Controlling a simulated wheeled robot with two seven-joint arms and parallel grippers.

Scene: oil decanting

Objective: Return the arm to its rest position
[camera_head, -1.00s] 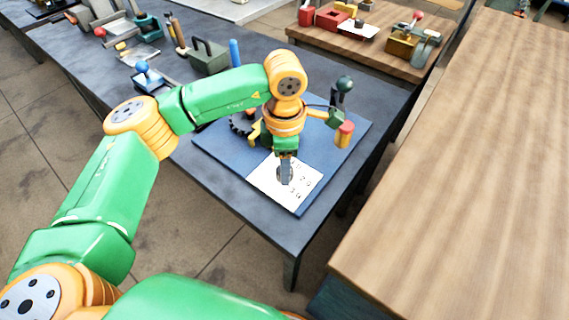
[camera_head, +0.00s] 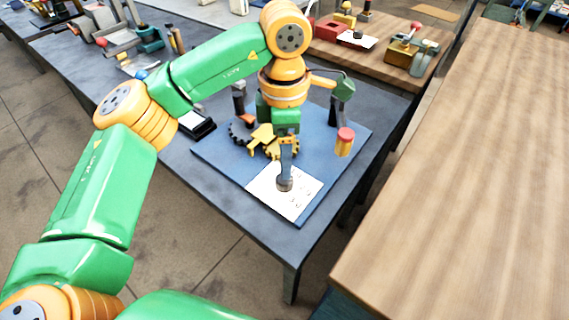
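My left arm reaches in from the left over a blue mat (camera_head: 225,155) on the dark table. My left gripper (camera_head: 287,172) points down above a white sheet with dark marks (camera_head: 298,203). Its grey fingers are seen nearly edge-on, so I cannot tell whether they are open or shut. A small dark round piece (camera_head: 284,185) shows on the sheet just below the fingertips; whether they touch it is unclear. My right gripper is not in view.
Dark gears (camera_head: 240,133), yellow parts (camera_head: 262,138) and a red-topped yellow cylinder (camera_head: 345,142) are around the gripper. A dark upright post (camera_head: 341,103) stands on the mat's far right. The wooden table (camera_head: 465,190) at right is bare.

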